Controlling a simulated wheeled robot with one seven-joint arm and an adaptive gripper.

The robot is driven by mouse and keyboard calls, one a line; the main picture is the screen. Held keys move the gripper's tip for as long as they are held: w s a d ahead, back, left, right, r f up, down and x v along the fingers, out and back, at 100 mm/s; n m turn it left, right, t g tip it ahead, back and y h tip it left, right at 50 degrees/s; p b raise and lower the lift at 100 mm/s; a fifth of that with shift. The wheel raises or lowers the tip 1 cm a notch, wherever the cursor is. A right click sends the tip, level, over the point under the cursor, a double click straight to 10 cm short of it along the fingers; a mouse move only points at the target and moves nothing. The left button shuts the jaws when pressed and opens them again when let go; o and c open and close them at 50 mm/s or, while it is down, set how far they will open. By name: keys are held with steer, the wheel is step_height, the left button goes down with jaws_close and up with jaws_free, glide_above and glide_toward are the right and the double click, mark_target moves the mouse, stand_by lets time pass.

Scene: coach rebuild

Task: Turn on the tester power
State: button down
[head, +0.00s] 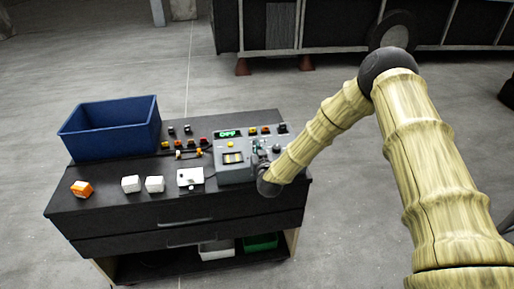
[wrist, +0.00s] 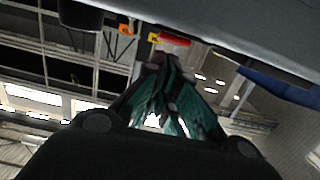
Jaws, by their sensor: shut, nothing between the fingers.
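The grey tester (head: 234,174) stands on the dark bench top, with a small display (head: 228,133) showing green characters, too small to read surely. Its face has a yellow button, a yellow-framed window and dark knobs. My gripper (head: 259,158) is at the right part of the tester's face and hides what lies behind it; contact cannot be told. In the wrist view my gripper (wrist: 165,62) is shut and empty. A red part (wrist: 172,40) with a yellow piece beside it shows just beyond the fingertips, under a grey surface.
White and green bins sit on the lower shelf.

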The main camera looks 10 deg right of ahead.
steer(key=shift+f, duration=0.2)
stand_by(0.4)
steer(key=shift+w+f+g, duration=0.25)
steer(key=shift+g, duration=0.25)
steer(key=shift+f, duration=0.1)
steer(key=shift+w+a+r+p, duration=0.15)
steer(key=shift+r+p, duration=0.15)
steer(key=shift+r, duration=0.7)
steer(key=shift+w+d+r+p, duration=0.1)
steer(key=shift+r+p, duration=0.2)
steer(key=shift+r, duration=0.65)
steer(key=shift+s+b, duration=0.35)
steer(key=shift+b, duration=0.05)
steer(key=s+r+b, duration=0.3)
steer(key=s, duration=0.5)
steer(key=shift+s+r+b, duration=0.3)
steer(key=shift+r, duration=0.1)
